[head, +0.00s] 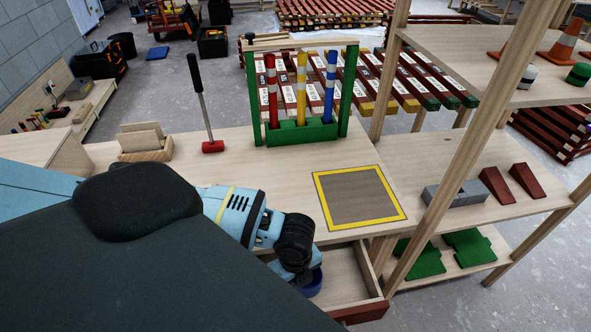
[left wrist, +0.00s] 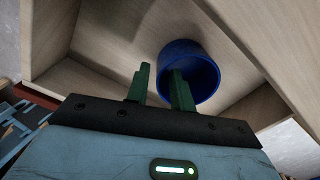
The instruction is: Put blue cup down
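The blue cup (head: 309,286) is inside the pulled-out wooden drawer (head: 343,285), mostly hidden under my left gripper in the head view. In the left wrist view the cup (left wrist: 203,65) shows its round opening towards me. My left gripper (left wrist: 160,72) has its two green fingers apart. One finger reaches into the cup's opening and the other is outside its wall, with a visible gap between them. The cup seems to stand on the drawer floor, but its base is hidden. My right gripper is not in view.
The drawer walls are close around the gripper. On the bench above are a yellow-framed grey square (head: 358,196), empty, a green rack (head: 302,132) with striped battens, a red-headed mallet (head: 212,146) and a wooden holder (head: 143,148). A shelf post (head: 446,176) rises at right.

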